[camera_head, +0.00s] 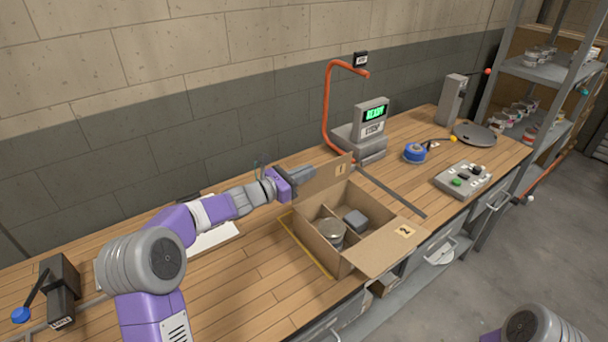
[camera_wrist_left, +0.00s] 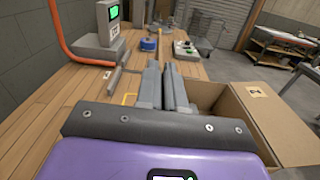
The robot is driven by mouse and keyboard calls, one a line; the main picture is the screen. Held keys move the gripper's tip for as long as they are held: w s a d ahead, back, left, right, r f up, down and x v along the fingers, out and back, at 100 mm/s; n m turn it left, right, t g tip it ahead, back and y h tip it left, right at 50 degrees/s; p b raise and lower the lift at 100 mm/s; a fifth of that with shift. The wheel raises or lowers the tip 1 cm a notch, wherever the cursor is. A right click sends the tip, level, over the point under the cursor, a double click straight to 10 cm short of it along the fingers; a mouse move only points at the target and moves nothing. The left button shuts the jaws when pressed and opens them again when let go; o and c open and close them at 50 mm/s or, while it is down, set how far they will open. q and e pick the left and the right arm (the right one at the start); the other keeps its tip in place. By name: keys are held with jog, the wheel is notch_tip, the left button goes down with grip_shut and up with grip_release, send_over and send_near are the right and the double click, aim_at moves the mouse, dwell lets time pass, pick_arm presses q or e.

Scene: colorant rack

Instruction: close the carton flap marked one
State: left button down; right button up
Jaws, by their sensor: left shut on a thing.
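The open carton (camera_head: 315,245) stands on the wooden bench, and its wall also shows in the left wrist view (camera_wrist_left: 207,92). The flap marked one (camera_head: 325,177) stands raised along the carton's far side. The flap marked two (camera_head: 380,247) lies folded outward on the near right side; it also shows in the left wrist view (camera_wrist_left: 266,115). My left gripper (camera_head: 308,173) is at the left part of flap one's upper edge, shut on that flap. Its fingers (camera_wrist_left: 166,88) hide the grip in the wrist view. My right gripper is out of view.
A round tin (camera_head: 331,232) and a grey block (camera_head: 355,220) sit inside the divided carton. Behind it stands a scale (camera_head: 362,140) with an orange pipe (camera_head: 327,105).

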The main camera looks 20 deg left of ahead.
pick_arm(q)
jog(key=c, duration=1.3)
grip_release()
jog(key=v, duration=0.7)
jog(key=shift+s+a+p, duration=0.15)
jog(key=shift+s+p, duration=0.1)
jog(key=shift+p, duration=0.1)
